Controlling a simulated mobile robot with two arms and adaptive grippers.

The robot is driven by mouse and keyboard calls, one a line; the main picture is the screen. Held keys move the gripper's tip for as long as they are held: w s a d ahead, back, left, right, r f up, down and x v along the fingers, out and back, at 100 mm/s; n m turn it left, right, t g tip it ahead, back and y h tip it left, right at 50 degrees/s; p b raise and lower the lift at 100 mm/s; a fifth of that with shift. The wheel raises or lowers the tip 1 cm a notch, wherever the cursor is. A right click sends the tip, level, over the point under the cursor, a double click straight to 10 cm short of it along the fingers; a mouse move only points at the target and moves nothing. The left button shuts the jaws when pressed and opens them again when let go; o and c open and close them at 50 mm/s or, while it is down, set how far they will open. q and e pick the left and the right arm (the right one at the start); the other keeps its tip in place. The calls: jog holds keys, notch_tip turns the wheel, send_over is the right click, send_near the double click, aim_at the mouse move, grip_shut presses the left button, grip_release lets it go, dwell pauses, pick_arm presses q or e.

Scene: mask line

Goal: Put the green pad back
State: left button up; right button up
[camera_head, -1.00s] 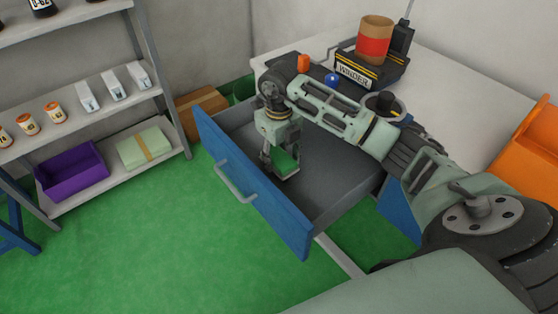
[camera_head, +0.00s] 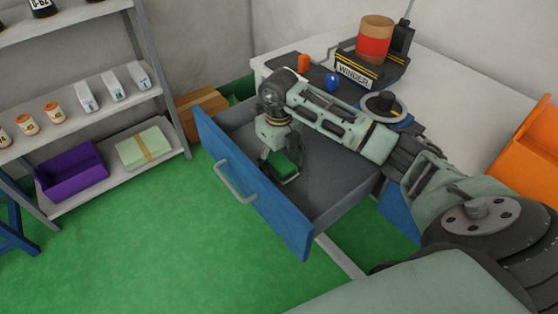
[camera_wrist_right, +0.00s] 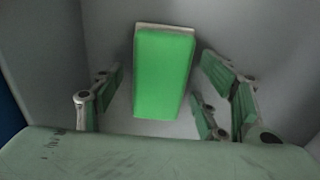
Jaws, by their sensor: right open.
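The green pad (camera_head: 285,164), a flat block with a pale edge, lies in the open drawer (camera_head: 330,190) of the blue-fronted cabinet. In the right wrist view the green pad (camera_wrist_right: 163,75) shows whole, with the grey drawer floor around it. My right gripper (camera_head: 276,157) is inside the drawer at the pad, pointing down. In the right wrist view its fingers (camera_wrist_right: 160,98) are spread on both sides of the pad, with visible gaps, and it holds nothing. The head view partly hides the fingers. My left gripper is not in view.
The bench top above the drawer holds a winder (camera_head: 366,68) with a red and brown spool, a blue knob (camera_head: 332,82) and a round dark part (camera_head: 383,105). A shelf (camera_head: 85,130) with a purple bin (camera_head: 72,170) stands left. The green floor between is clear.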

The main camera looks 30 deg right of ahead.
aim_at(279, 161)
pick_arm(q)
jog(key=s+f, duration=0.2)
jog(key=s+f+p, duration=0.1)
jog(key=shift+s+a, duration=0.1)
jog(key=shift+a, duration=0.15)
pick_arm(e)
notch_tip(279, 161, up, 12)
jog(key=shift+r, duration=0.15)
